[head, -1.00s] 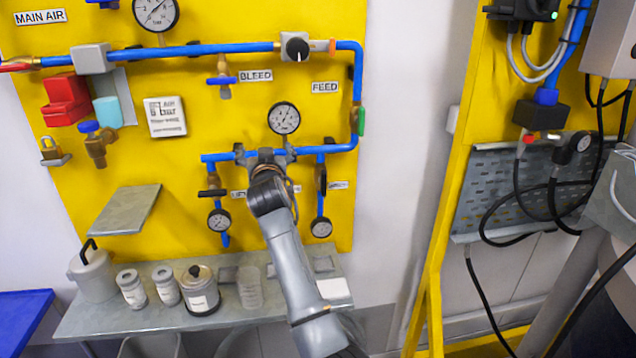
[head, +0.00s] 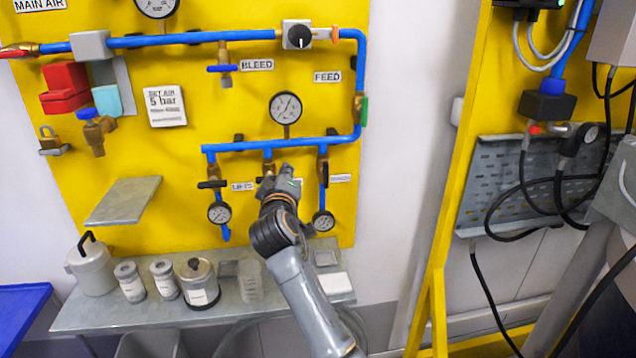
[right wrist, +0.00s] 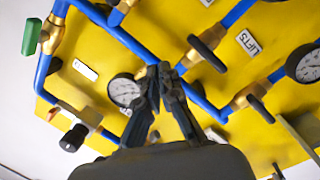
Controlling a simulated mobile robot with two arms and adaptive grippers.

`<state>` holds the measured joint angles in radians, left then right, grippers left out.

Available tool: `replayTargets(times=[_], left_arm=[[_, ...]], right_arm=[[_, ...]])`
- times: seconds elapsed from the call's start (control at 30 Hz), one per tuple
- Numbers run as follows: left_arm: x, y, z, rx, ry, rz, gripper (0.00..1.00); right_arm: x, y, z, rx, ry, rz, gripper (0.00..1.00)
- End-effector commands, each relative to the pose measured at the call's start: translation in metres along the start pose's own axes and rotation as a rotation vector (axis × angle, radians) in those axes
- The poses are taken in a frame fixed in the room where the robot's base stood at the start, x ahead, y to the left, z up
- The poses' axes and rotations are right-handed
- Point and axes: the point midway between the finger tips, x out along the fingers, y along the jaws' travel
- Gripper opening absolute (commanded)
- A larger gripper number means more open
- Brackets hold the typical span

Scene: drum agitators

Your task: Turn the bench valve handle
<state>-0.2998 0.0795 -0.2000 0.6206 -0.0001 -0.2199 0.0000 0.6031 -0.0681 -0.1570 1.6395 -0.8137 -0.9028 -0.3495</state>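Three small valves hang from the lower blue manifold pipe (head: 235,146) on the yellow panel. The left one has a dark handle (head: 211,184) beside the LIFTS label (head: 243,186). The middle valve (head: 268,166) is partly hidden by my gripper; I cannot read a BENCH label. My right gripper (head: 286,170) is in front of the panel, just right of the middle valve. In the right wrist view its fingers (right wrist: 158,70) converge with tips together and nothing visible between them. The middle valve's dark handle (right wrist: 207,52) lies apart, right of the fingertips. My left gripper is not in view.
A manifold gauge (head: 285,108) sits above the pipe, with smaller gauges (head: 219,212) below. A grey shelf (head: 124,200) juts out at left. A bench (head: 95,313) with cans and a jar stands below. A yellow post (head: 452,190) rises at right.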

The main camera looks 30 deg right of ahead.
Motion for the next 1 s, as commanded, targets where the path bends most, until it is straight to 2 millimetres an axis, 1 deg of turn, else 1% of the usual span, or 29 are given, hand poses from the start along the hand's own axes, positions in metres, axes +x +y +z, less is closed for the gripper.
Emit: replayTargets(times=[0.03,0.1,0.2,0.3,0.37,0.47,0.57,0.8,0.9,0.93,1.0], left_arm=[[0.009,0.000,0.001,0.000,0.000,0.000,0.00],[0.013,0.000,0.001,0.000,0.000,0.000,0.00],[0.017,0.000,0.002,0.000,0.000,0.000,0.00],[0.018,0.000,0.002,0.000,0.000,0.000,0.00],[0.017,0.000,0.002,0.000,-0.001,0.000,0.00],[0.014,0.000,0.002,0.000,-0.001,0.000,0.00],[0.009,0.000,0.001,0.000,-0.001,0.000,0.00],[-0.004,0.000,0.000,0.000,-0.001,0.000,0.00],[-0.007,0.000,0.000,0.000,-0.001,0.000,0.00],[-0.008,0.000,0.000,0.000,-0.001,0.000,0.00],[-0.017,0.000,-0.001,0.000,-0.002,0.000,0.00]], right_arm=[[-0.012,-0.008,0.012,-0.133,-0.014,0.013,0.00],[-0.026,-0.011,0.022,-0.302,-0.037,0.026,0.00],[-0.041,-0.014,0.031,-0.474,-0.061,0.036,0.00],[-0.049,-0.014,0.036,-0.567,-0.075,0.040,0.00],[-0.049,-0.014,0.036,-0.589,-0.079,0.041,0.00],[-0.040,-0.012,0.036,-0.596,-0.079,0.042,0.00],[-0.023,-0.010,0.037,-0.596,-0.081,0.040,0.00],[0.028,-0.006,0.040,-0.594,-0.080,0.040,0.00],[0.046,-0.005,0.041,-0.592,-0.080,0.040,0.00],[0.051,-0.006,0.041,-0.591,-0.080,0.039,0.00],[0.052,0.003,0.052,-0.592,-0.081,0.040,0.00]])
